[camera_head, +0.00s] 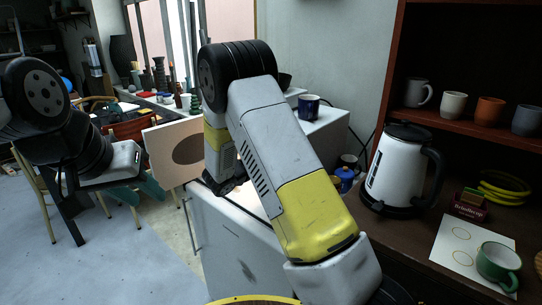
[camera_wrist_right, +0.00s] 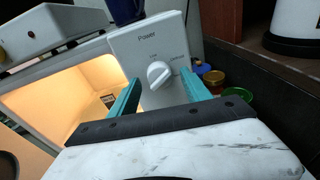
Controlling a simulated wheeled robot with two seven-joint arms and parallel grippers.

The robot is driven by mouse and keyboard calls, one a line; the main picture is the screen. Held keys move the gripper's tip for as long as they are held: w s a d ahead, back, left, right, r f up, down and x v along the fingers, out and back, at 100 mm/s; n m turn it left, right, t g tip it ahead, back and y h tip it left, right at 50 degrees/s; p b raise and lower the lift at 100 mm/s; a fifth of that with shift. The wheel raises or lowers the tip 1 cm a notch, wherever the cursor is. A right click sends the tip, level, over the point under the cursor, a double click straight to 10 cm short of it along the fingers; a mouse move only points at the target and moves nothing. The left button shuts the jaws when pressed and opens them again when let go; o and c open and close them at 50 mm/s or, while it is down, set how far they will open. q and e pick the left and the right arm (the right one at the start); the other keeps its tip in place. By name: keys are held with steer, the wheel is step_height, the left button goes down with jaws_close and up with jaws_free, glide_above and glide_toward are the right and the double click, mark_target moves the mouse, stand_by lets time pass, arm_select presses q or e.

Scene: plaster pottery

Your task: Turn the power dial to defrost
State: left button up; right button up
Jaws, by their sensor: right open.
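In the right wrist view, a white power dial (camera_wrist_right: 158,74) sits on the microwave's light panel (camera_wrist_right: 130,45), under the word "Power". My right gripper (camera_wrist_right: 160,78) is open, with one teal finger on each side of the dial. I cannot tell whether either finger touches it. In the head view my right arm covers the dial and the panel. My left gripper (camera_head: 137,192) hangs at the left with its teal fingers apart and nothing between them.
The microwave's lit inside (camera_wrist_right: 70,100) shows left of the panel. A dark blue mug (camera_head: 308,106) stands on top. A white kettle (camera_head: 396,170), a green mug (camera_head: 497,264) and a shelf (camera_head: 460,115) with several cups are at the right.

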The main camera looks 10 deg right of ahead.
steer(key=v, duration=0.7)
steer(key=shift+s+a, duration=0.2)
steer(key=shift+a, duration=0.15)
